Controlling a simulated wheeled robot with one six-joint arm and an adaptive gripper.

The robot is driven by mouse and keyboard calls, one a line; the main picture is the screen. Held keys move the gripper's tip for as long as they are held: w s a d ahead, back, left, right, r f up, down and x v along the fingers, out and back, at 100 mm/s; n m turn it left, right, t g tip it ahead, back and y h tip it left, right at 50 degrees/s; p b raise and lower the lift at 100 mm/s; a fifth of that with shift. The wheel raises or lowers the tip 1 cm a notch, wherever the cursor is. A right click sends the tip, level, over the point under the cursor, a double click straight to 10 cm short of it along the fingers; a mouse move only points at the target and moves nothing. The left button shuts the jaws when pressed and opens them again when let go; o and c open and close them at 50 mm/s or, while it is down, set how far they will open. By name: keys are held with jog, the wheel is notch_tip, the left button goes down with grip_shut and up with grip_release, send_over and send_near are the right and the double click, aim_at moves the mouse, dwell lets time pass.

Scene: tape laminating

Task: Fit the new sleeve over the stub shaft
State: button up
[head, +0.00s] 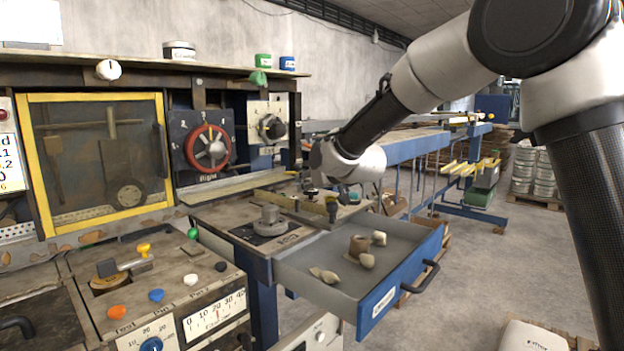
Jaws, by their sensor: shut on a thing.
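My gripper (330,194) is at the end of the arm, above the bench ledge just behind the open drawer. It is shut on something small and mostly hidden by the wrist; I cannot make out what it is. A grey stepped round piece (270,218) stands upright on a dark square plate, left of my gripper and apart from it. It may be the stub shaft, but I cannot be sure. A brown, short cylinder (359,245) lies in the drawer, below my gripper. I cannot tell whether it is a sleeve.
The blue-fronted drawer (400,283) is pulled out, with several beige lumps in it. A yellow-framed window (100,160) and a red handwheel (208,148) are at the left. A control panel (165,290) with knobs is in front. Open floor lies at the right.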

jog(key=shift+f, duration=0.1)
jog(key=o, duration=1.1)
jog(key=v, duration=1.2)
jog(key=s+d+f+m+g+h, duration=0.1)
jog(key=s+d+g+h, duration=0.1)
jog(key=s+d, duration=0.65)
jog(key=s+d+f+m+g+h, duration=0.15)
jog(key=s+d, duration=0.25)
jog(key=d, duration=0.9)
jog(key=s+d+f+m+g+h, duration=0.1)
jog(key=s+d, duration=0.3)
jog(key=s, duration=0.2)
jog(key=s+d+f+m+g+h, duration=0.1)
jog(key=s+d+f, duration=0.1)
jog(key=s+d, duration=0.3)
jog(key=s+d+f+m+g+h, duration=0.1)
jog(key=s+d, duration=0.3)
jog(key=s, duration=0.5)
jog(key=shift+s+d+f+m+g+h, duration=0.2)
jog(key=shift+d+f+m+g+h, duration=0.2)
jog(key=shift+f, duration=0.3)
